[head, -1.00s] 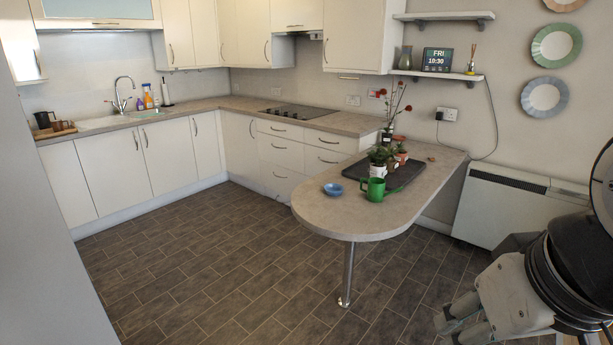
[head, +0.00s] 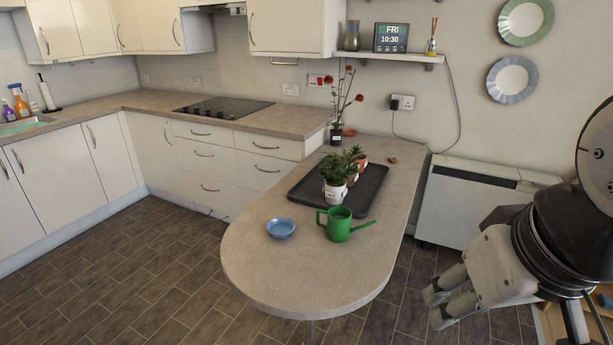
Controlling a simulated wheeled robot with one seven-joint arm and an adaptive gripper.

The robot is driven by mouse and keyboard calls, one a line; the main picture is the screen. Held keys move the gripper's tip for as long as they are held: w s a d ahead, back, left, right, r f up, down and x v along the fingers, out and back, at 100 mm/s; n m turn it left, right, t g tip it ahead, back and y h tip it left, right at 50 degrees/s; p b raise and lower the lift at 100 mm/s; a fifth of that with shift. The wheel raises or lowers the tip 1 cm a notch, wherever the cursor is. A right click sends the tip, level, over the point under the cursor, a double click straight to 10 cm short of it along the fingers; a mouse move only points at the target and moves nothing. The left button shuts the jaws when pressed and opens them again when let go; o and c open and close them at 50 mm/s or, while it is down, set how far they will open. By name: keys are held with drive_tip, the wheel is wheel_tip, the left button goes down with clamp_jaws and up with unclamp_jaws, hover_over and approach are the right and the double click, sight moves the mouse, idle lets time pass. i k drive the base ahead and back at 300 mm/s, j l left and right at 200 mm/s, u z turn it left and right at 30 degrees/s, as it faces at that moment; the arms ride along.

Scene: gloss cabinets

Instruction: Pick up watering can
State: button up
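The green watering can (head: 339,225) stands upright on the rounded peninsula counter (head: 290,275). Its handle is on the left and its spout points right. It stands at the near edge of a black tray (head: 365,192); I cannot tell whether they touch. My gripper (head: 434,306) is at the lower right, beyond the counter's right edge and apart from the can. Its two fingers point left with a gap between them, and nothing shows between them.
A blue bowl (head: 281,229) sits left of the can. Potted plants (head: 335,178) stand on the tray, and a tall flower vase (head: 336,135) stands behind. A heater (head: 470,205) lines the right wall. The counter's rounded front end is clear.

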sight(338, 227)
drive_tip(key=u, duration=0.35)
drive_tip(key=i+l+u, duration=0.1)
drive_tip(key=l+u, duration=0.15)
drive_tip(key=u, duration=0.2)
drive_tip(key=l+u, duration=0.25)
drive_tip(key=u, duration=0.15)
drive_tip(key=l+u, duration=0.3)
drive_tip(key=u, duration=0.15)
drive_tip(key=l+u, duration=0.25)
drive_tip(key=u, duration=0.15)
drive_tip(key=k+l+u, duration=0.1)
drive_tip(key=l, duration=0.35)
drive_tip(key=k+l, duration=0.15)
drive_tip(key=l, duration=0.25)
drive_tip(key=k+l+u, duration=0.15)
drive_tip(key=l, duration=0.25)
drive_tip(key=k+l, duration=0.15)
drive_tip(key=l, duration=0.25)
drive_tip(key=k+l+u, duration=0.15)
drive_tip(key=l, duration=0.25)
